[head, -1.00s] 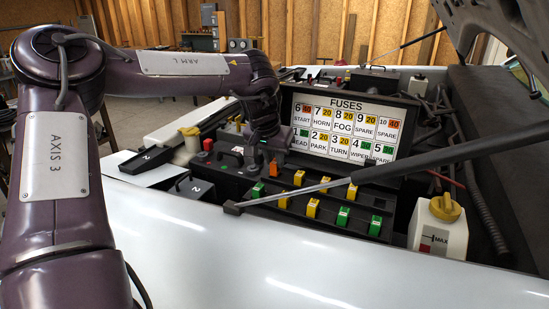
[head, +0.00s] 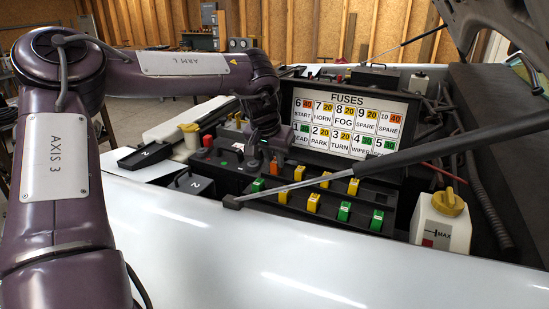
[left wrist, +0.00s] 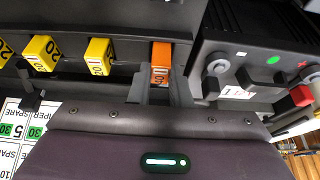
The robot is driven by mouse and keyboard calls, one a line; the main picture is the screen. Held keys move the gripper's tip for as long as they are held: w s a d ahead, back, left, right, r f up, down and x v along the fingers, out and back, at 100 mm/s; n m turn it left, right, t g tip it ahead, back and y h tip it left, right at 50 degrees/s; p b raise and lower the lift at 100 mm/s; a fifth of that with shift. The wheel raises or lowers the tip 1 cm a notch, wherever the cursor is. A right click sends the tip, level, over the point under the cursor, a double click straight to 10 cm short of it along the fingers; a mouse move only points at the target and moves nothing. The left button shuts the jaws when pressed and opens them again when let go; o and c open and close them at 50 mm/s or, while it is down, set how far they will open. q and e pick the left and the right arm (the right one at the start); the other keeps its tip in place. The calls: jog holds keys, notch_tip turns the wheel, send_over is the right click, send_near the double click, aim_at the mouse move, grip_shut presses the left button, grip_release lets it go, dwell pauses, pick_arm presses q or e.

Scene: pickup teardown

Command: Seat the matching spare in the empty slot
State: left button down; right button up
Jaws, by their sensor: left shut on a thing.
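My left gripper (head: 273,159) is shut on an orange fuse (head: 273,168) at the left end of the back row of the fuse box (head: 330,223). In the left wrist view the orange fuse (left wrist: 161,56) sits between the fingertips, in line with the yellow fuses beside it. I cannot tell whether it is fully down in the slot, as its lower part is hidden. The fuse chart (head: 346,122) marks position 6, START, as 40 in orange. My right gripper is not in view.
Yellow fuses (head: 325,179) stand to the right in the back row; green (head: 344,211) and yellow ones fill the front row. A dark strut (head: 400,157) crosses in front of the box. A black unit with a red cap (left wrist: 255,70) stands close beside the gripper.

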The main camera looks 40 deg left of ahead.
pick_arm(q)
jog(key=shift+f, duration=0.1)
dwell(0.3)
jog(key=shift+f+b, duration=0.1)
jog(key=shift+b, duration=0.25)
jog(key=c, duration=1.3)
grip_release()
